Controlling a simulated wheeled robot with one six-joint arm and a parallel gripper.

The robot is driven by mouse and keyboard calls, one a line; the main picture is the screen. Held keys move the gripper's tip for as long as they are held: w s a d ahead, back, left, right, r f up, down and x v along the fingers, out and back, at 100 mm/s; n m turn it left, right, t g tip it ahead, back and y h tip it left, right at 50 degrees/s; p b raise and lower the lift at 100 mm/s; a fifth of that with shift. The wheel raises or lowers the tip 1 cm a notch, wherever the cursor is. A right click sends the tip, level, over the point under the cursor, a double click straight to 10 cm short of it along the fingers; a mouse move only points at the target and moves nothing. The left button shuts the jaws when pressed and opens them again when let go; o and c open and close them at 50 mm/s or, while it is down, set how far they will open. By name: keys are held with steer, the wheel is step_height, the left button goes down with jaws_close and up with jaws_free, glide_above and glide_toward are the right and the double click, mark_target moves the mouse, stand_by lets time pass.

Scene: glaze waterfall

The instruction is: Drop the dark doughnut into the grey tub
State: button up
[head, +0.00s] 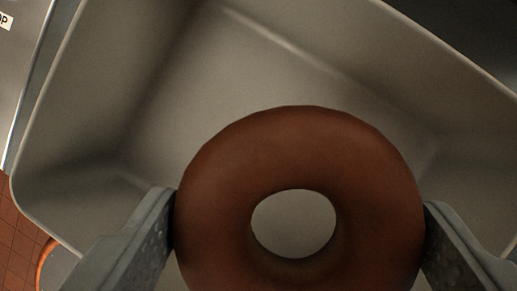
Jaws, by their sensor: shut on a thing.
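The dark doughnut (300,145) is a brown ring, large and close at the lower middle of the head view. My gripper (300,218) is shut on it, with one grey finger against its left side and one against its right side. The doughnut's lower edge is cut off by the frame. Behind it is the grey tub (190,90), rectangular with sloping walls. Its bare floor shows around the ring and through its hole. The doughnut appears over the tub's inside; I cannot tell the exact height.
Orange-brown tiles (18,245) show at the lower left, with a curved orange edge of something (44,262) beside the tub. A metal surface (22,65) with a partly cut-off white label (5,21) lies at the upper left. The visible tub interior is empty.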

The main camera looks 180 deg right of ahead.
steer(key=shift+f, duration=0.8)
steer(key=o, duration=0.9)
steer(key=shift+r, duration=0.1)
steer(key=v, duration=1.7)
steer(key=shift+a+r, duration=0.1)
steer(key=shift+r, duration=0.05)
steer(key=s+a+r+m+t+h, duration=0.1)
steer(key=s+t, duration=0.3)
steer(key=s, duration=0.6)
steer(key=s+a+r+m+t+h, duration=0.1)
steer(key=s+m+t, duration=0.3)
steer(key=s, duration=0.7)
steer(key=s+a+r+m+t+h, duration=0.1)
steer(key=s+a+r+m+t, duration=0.1)
steer(key=s+t, duration=0.4)
steer(key=s+m, duration=0.1)
steer(key=s, duration=0.4)
steer(key=shift+s+a+r, duration=0.25)
steer(key=shift+a+r, duration=0.15)
